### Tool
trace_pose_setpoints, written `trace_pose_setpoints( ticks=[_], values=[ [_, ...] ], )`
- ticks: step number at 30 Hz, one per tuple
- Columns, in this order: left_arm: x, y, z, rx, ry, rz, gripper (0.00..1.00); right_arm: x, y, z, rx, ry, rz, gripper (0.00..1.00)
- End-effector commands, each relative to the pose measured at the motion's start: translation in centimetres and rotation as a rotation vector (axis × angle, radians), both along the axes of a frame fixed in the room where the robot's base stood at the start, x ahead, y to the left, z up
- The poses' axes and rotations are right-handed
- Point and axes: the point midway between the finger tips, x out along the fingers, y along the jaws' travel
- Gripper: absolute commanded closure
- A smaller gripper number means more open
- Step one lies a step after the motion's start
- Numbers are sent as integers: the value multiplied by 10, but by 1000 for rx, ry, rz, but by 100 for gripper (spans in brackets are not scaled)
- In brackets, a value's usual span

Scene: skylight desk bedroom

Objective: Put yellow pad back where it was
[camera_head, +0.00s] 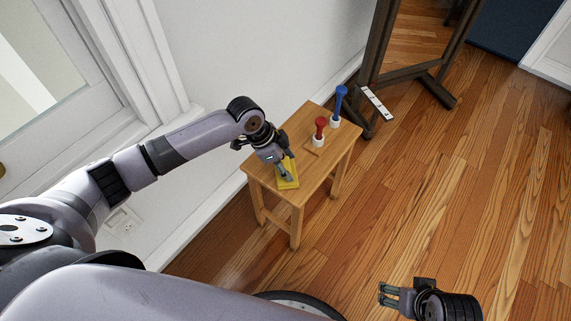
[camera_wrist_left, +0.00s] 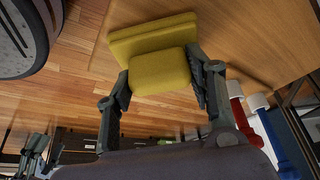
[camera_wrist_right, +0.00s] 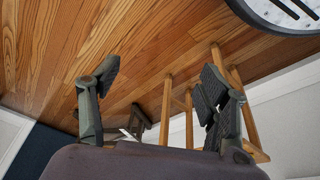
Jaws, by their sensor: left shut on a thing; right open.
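The yellow pad (camera_head: 290,184) is at the near left part of the small wooden table's top. My left gripper (camera_head: 286,175) reaches down over it. In the left wrist view, the fingers are shut on both sides of a yellow block (camera_wrist_left: 160,72). A wider yellow slab (camera_wrist_left: 150,36) shows right behind the block; I cannot tell whether the two are one piece. Whether the pad touches the tabletop is unclear. My right gripper (camera_head: 384,293) is open and empty above the floor, away from the table; its spread fingers show in the right wrist view (camera_wrist_right: 160,82).
On the wooden table (camera_head: 301,127), a red-handled tool (camera_head: 320,127) and a blue-handled tool (camera_head: 339,101) stand upright with white lower parts. A dark-framed mirror (camera_head: 385,60) and a white strip (camera_head: 377,103) are beyond. A wall runs left of the table. The wooden floor right is clear.

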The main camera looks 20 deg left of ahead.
Motion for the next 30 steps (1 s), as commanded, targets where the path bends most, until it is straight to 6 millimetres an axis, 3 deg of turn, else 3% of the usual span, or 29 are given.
trace_pose_setpoints(
  ticks=[3,4,12,24,30],
  values=[
    [0,0,0,1,0,0,79,0,0,0,0,1,0,31],
    [0,0,0,1,1,0,49,0,0,0,0,1,0,31],
    [0,0,0,1,1,0,31,0,0,-1,0,0,0,31],
    [-1,2,6,1,1,1,31,1,0,1,0,-5,0,31],
    [-5,12,33,2,-2,0,31,4,2,-30,0,21,2,31]
  ],
)
